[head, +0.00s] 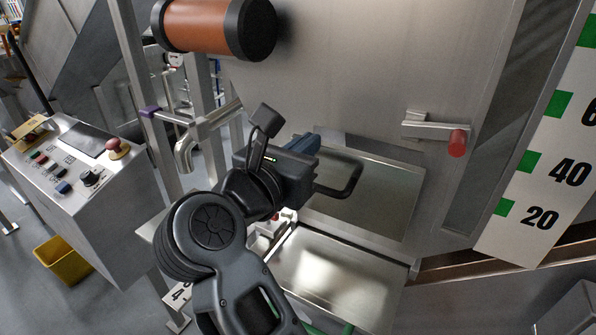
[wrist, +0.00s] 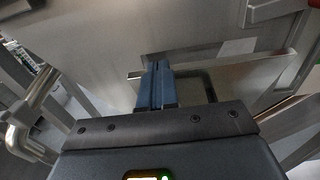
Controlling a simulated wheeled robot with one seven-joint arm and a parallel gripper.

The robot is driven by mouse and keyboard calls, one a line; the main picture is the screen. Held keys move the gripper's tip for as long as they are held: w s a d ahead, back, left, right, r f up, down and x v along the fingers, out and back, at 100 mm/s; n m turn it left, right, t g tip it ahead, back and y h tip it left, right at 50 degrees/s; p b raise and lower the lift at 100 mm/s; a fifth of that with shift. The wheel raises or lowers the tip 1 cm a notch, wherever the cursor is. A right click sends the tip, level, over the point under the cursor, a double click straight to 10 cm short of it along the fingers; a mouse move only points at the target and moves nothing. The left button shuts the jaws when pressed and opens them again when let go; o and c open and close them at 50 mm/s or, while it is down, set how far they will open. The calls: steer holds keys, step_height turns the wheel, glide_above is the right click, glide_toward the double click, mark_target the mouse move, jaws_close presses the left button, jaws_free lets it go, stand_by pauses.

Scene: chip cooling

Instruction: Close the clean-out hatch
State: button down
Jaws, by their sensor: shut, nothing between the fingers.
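The clean-out hatch (head: 385,200) is a bare metal panel low on the machine wall, with a dark D-shaped handle (head: 352,181). Its upper edge stands out a little from the wall, and a dark strip of the opening (head: 345,143) shows above it. In the wrist view the hatch's edge (wrist: 245,70) crosses behind my fingers. My gripper (head: 308,142) is at the hatch's upper left, its blue fingers (wrist: 156,70) together and empty. I cannot tell whether they touch the panel. A latch with a red knob (head: 457,143) sits on the wall at upper right.
A shiny metal tray (head: 340,275) lies below the hatch. Pipework (head: 190,150) and a frame post stand close on the left. A control box (head: 90,190) and a yellow bin (head: 63,262) are farther left. A numbered scale board (head: 545,180) is at right.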

mark_target(333, 116)
steer(key=shift+w+d+r, duration=0.25)
steer(key=shift+w+d, duration=0.25)
steer(key=shift+w, duration=0.25)
steer(key=shift+w+d+r, duration=0.25)
steer(key=shift+w+d, duration=0.3)
steer(key=shift+w, duration=0.25)
steer(key=shift+w+d+r, duration=0.25)
steer(key=shift+w+d, duration=0.25)
steer(key=shift+w, duration=0.25)
